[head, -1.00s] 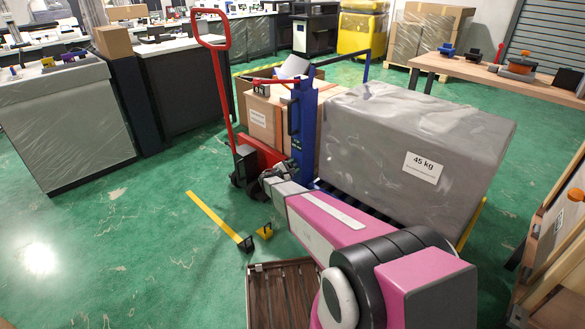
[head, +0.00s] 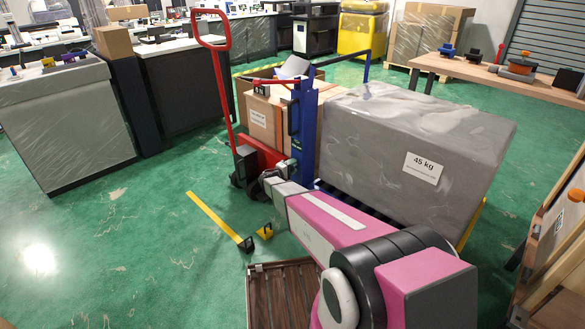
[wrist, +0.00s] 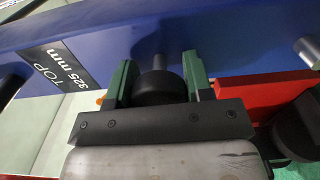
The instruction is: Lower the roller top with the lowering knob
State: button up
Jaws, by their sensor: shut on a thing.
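A round black knob (wrist: 158,88) on a short stem sticks out from a blue beam (wrist: 235,36) in the wrist view. My gripper (wrist: 160,78) has its two green fingers closed on either side of this knob. A label on the beam reads "TOP 325 mm". In the head view, my gripper (head: 283,168) is low beside the blue upright frame (head: 303,122); the knob is hidden there by my wrist.
A grey wrapped load (head: 405,135) marked 45 kg stands right of the blue frame. A red pallet-truck handle (head: 222,85) rises just left of it. A brown slatted tray (head: 262,300) is at the bottom. Green floor (head: 110,235) is clear to the left.

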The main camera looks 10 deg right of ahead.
jog(key=shift+s, duration=0.1)
dwell(0.3)
jog(key=o, duration=0.9)
jog(key=shift+a, duration=0.1)
jog(key=v, duration=1)
jog(key=shift+s+a, duration=0.25)
